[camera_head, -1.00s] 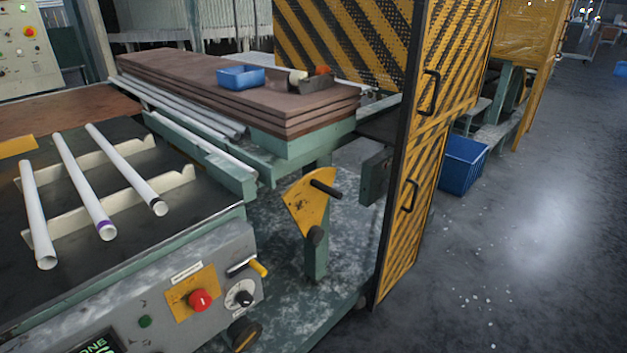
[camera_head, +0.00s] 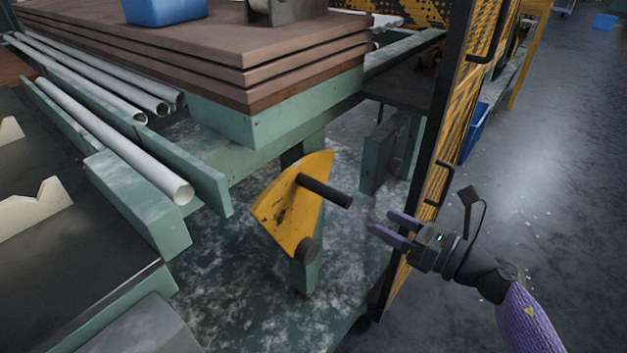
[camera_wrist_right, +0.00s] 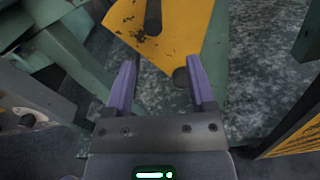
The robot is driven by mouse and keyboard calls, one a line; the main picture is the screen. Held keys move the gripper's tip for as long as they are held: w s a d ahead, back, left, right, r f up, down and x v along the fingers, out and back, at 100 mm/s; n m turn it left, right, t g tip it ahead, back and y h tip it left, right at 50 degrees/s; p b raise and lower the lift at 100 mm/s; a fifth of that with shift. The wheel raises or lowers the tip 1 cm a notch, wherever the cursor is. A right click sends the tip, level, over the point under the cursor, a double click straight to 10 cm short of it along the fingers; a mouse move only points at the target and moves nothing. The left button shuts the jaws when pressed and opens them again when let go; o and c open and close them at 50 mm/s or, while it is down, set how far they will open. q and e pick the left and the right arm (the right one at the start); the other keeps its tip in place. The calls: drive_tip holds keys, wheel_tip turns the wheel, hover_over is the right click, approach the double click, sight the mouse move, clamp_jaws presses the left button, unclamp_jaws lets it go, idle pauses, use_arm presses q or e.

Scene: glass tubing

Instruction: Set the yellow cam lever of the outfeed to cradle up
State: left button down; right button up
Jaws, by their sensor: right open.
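The yellow cam lever (camera_head: 287,217) is a worn fan-shaped plate on a green post below the outfeed bench. A dark rod handle (camera_head: 325,191) sticks out from its upper part, and a dark round knob (camera_head: 306,250) sits at its lower tip. My right gripper (camera_head: 388,228) is open and empty, to the right of the lever and apart from it, fingers pointing left toward it. In the right wrist view the plate (camera_wrist_right: 180,32) lies ahead beyond the two purple fingers (camera_wrist_right: 160,85), with the rod at the top. My left gripper is not in view.
Brown stacked boards (camera_head: 200,60) with a blue bin (camera_head: 165,8) lie on the green bench above. Glass tubes (camera_head: 120,145) rest on rails at the left. A yellow-black striped guard door (camera_head: 440,150) with black handles stands right behind my right gripper. Open floor lies further right.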

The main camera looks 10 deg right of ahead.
sight(343, 201)
drive_tip(key=shift+n, duration=0.3)
drive_tip(key=x, duration=0.3)
drive_tip(key=b+x, duration=0.1)
drive_tip(key=x, duration=0.4)
drive_tip(key=shift+a+r, duration=0.25)
drive_tip(key=shift+a, duration=0.25)
drive_tip(key=shift+w+a, duration=0.15)
drive_tip(key=shift+w, duration=0.15)
drive_tip(key=c, duration=0.9)
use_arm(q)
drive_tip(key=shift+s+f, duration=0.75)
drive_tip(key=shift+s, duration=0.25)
use_arm(e)
clamp_jaws()
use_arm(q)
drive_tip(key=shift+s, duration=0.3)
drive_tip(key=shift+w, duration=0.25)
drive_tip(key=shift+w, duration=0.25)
